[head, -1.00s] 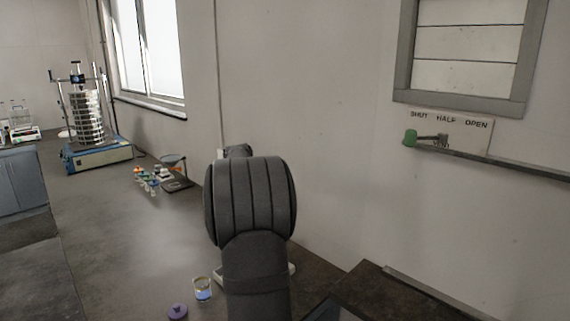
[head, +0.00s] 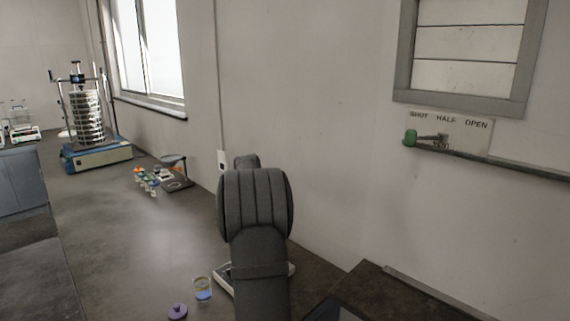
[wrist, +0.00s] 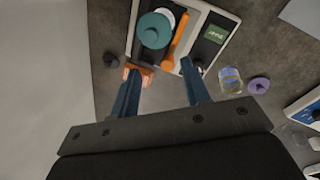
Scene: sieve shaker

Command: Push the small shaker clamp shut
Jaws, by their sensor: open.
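The small shaker (wrist: 227,22) is a white-edged unit with a dark top and a green display, at the top of the wrist view. A teal-lidded jar (wrist: 154,30) stands on it. An orange bar (wrist: 178,42), which looks like the clamp lever, lies beside the jar on the right. My gripper (wrist: 162,72) is open, its two blue fingers at the shaker's near edge. An orange-brown piece (wrist: 142,73) shows at the left fingertip; I cannot tell whether they touch. In the head view only the shaker's white base edge (head: 224,279) shows; my arm hides the rest.
A beaker with blue liquid (head: 202,289) and a purple lid (head: 178,311) stand left of the shaker. A tall sieve stack on a blue shaker (head: 97,152) and small coloured-cap bottles (head: 148,180) are farther back. The wall is close on the right. The middle bench is clear.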

